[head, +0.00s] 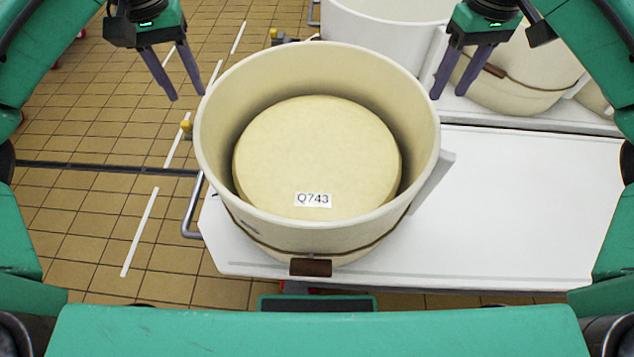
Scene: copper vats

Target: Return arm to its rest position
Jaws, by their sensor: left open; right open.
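My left gripper (188,96) is open and empty at the upper left, over the tiled floor beside a cream vat. My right gripper (449,97) is open and empty at the upper right, just past the vat's right rim, in front of another cream tub. Both sets of fingers point downward and appear apart from the vat. My green arms come in from both sides.
The open cream vat (214,147) stands on a white table (530,210) and holds a round cheese (315,150) labelled Q743. Behind are a white tub (380,40) and a cream tub (520,72). The table's right part is clear. A grey rail (190,215) runs at the table's left end.

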